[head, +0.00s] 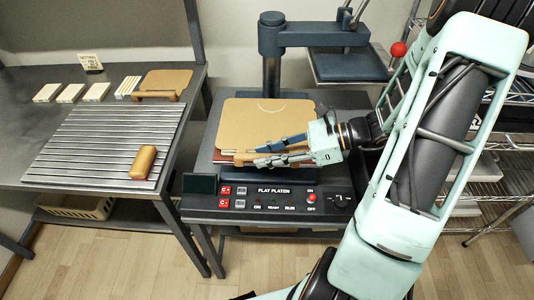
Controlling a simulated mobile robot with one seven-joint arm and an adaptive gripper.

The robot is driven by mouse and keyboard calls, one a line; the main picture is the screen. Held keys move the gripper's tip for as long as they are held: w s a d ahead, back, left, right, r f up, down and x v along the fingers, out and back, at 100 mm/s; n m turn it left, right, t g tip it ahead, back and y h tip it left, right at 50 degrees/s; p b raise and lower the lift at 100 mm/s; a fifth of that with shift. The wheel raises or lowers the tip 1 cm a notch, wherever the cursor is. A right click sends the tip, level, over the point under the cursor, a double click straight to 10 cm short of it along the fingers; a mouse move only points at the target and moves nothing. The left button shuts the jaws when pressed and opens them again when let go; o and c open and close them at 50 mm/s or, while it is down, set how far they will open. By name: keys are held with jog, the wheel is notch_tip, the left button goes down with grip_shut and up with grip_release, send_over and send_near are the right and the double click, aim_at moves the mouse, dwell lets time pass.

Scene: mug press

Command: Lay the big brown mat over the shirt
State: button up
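The big brown mat (245,119) lies roughly flat over the platen of the press in the head view, with a thin curved line near its far edge. The shirt is not clearly visible; a thin reddish edge shows under the mat's front left corner, and I cannot tell what it belongs to. My gripper (254,152) is at the mat's front edge, reaching in from the right. Its two fingers lie along either side of a brown bar at that edge. I cannot tell whether they are shut on it.
The press's upper plate (346,66) is swung to the back right, clear of the mat. The control panel (265,200) is in front. The left table carries a ribbed board (95,143), a brown roller-like block (143,161), a smaller brown mat (166,80) and several small pads.

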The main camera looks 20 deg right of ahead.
jog(key=shift+o, duration=1)
jog(key=shift+d+r, duration=0.15)
jog(key=p+v, duration=0.1)
jog(key=v, duration=1)
jog(key=shift+s+d, duration=0.15)
jog(key=shift+d, duration=0.2)
jog(key=shift+r, duration=0.1)
